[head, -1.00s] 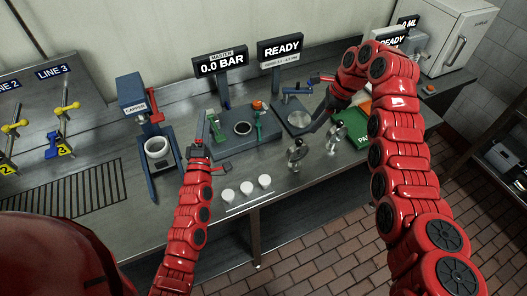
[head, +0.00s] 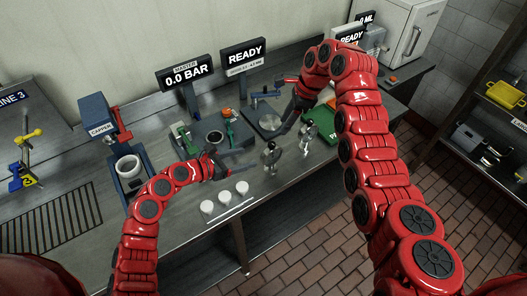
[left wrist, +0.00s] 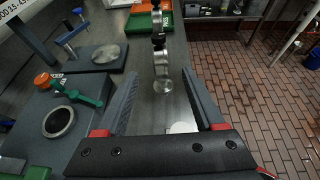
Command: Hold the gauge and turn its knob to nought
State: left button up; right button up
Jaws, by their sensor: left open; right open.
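Two small metallic gauge-like pieces with dark middles stand on the bench. The nearer one (head: 270,157) is just right of my left gripper (head: 240,163); the other (head: 307,140) is farther right. Their dials and knobs are too small to read. In the left wrist view the nearer piece (left wrist: 163,86) appears between the open fingers of my left gripper (left wrist: 161,76), ahead of them and untouched, with the other piece (left wrist: 158,45) behind it. My right gripper (head: 282,128) is open, empty and pointing down near the round metal plate.
A master display (head: 186,74) reads 0.0 BAR; another display (head: 244,54) reads READY. A grey block (head: 195,138) with green clamps lies behind my left gripper. Three white cups (head: 224,197) stand at the front edge. A green tray (head: 325,118) lies at the right.

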aim_at(278, 149)
pick_arm(q)
jog(key=x, duration=1.4)
jog(key=shift+w+d+r, duration=0.1)
jog(key=shift+w+d, duration=0.1)
jog(key=shift+w+d+f, duration=0.3)
jog(key=shift+d+f, duration=0.05)
jog(key=shift+d, duration=0.05)
jog(key=shift+c, duration=0.3)
